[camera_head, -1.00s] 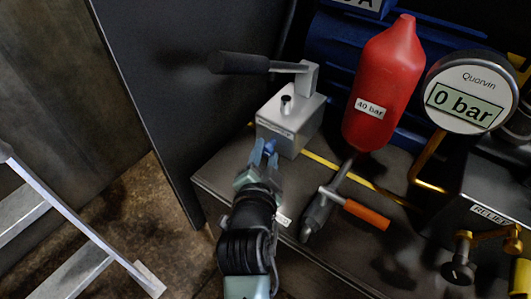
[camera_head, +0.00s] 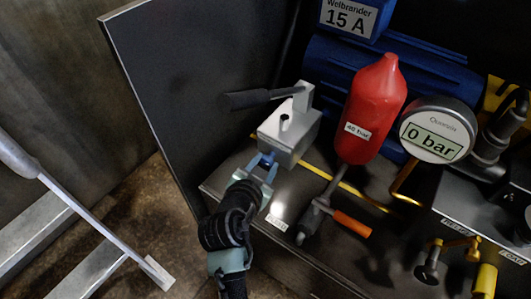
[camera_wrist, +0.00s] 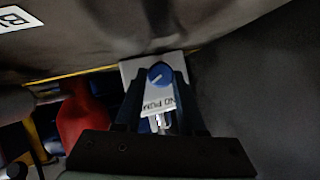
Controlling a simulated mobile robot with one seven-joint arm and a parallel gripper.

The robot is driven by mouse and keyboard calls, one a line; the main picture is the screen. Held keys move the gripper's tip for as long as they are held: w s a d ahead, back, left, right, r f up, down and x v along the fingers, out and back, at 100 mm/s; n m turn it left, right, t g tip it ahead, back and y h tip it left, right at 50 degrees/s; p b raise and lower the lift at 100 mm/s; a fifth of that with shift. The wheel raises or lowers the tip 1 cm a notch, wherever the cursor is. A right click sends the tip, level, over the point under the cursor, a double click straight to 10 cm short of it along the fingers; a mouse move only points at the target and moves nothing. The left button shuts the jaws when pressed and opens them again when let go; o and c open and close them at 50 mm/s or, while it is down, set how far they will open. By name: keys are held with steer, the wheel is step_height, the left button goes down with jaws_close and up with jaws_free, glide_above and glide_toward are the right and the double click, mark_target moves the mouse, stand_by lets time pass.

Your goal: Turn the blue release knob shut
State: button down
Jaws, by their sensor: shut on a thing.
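The blue release knob (camera_wrist: 160,75) sits on the front of a light grey hand pump block (camera_head: 289,134) and has a white pointer line running diagonally. My gripper (camera_wrist: 158,82) has one finger on each side of the knob and is shut on it. In the head view my gripper (camera_head: 267,165) reaches the block's front low down, and its fingers hide most of the knob. A label that reads in part "NO PUM" (camera_wrist: 158,104) shows below the knob in the wrist view.
A black-gripped lever (camera_head: 258,99) rises over the pump block. A red bottle marked 40 bar (camera_head: 374,112) and an orange-handled valve (camera_head: 352,224) stand to the right. The gauge (camera_head: 437,130) reads 0 bar. A dark panel (camera_head: 195,95) stands on the left.

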steer(key=p, duration=0.1)
steer(key=n+g+h+p, duration=0.1)
steer(key=n+p, duration=0.1)
steer(key=shift+w+a+r+g+h, duration=0.15)
steer(key=shift+a+r+g+h, duration=0.15)
steer(key=shift+h, duration=0.1)
steer(key=shift+w+a+f+n+g+h+p, duration=0.1)
steer(key=shift+n+g+h+p, duration=0.45)
steer(key=shift+n+h, duration=0.2)
steer(key=shift+w+a+f+n+g+h, duration=0.15)
steer(key=shift+n+g+h, duration=0.4)
steer(key=shift+n+h, duration=0.35)
steer(key=shift+f+n+g+h, duration=0.1)
steer(key=shift+n+g+h, duration=0.3)
steer(key=shift+n+h, duration=0.35)
steer(key=c, duration=0.8)
jaws_free()
steer(key=shift+a, duration=0.1)
